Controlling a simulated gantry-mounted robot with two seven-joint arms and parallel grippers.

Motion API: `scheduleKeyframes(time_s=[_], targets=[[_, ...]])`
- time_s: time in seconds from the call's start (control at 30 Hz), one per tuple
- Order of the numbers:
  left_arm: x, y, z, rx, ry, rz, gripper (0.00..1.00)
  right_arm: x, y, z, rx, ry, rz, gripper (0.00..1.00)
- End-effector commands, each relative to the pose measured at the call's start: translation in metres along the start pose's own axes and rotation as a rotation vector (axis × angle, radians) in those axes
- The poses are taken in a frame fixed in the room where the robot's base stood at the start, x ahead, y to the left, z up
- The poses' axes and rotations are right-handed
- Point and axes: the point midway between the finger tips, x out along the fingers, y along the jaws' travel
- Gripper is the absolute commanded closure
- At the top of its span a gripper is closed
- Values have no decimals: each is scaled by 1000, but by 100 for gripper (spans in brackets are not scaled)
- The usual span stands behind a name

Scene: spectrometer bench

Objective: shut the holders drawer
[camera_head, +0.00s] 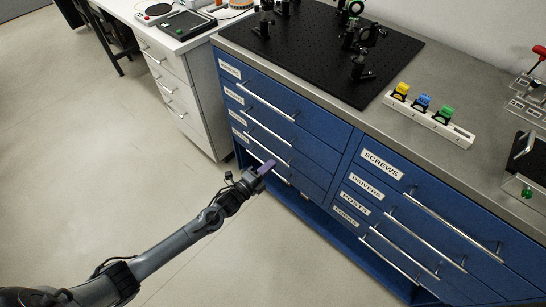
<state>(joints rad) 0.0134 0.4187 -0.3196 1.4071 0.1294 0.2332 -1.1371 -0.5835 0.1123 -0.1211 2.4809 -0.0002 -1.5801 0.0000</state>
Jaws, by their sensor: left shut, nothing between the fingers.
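The blue cabinet has a left stack of drawers (310,118) and a right stack with white labels and long bar handles. The left stack's labels (234,96) are too small to read surely, so I cannot tell which drawer is the holders drawer. No drawer clearly stands out from the front. My left gripper (266,167) is shut and empty, in front of the lower left drawers, close to their handles. Whether it touches a drawer front is unclear, and it hides part of a low handle. My right gripper is not in view.
The right stack carries SCREWS (382,164), DRIVERS and other labels. On the worktop are a black breadboard (300,50) with optics and a white rack (430,122) with yellow, blue and green holders. A white cabinet (180,95) stands at left. The floor is clear.

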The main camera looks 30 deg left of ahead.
Motion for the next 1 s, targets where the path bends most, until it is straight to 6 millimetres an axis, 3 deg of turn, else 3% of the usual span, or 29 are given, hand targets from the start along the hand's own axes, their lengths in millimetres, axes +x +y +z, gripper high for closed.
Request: scheduleKeyframes(time_s=[0.47,0.5,0.7,1.0], targets=[[-96,-1,0,0,0,3,100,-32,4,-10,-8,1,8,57],[-91,8,12,13,-9,-3,100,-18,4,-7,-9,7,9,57],[-89,14,51,52,-34,-11,100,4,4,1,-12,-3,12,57],[-89,9,96,59,-37,-12,100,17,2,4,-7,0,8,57]])
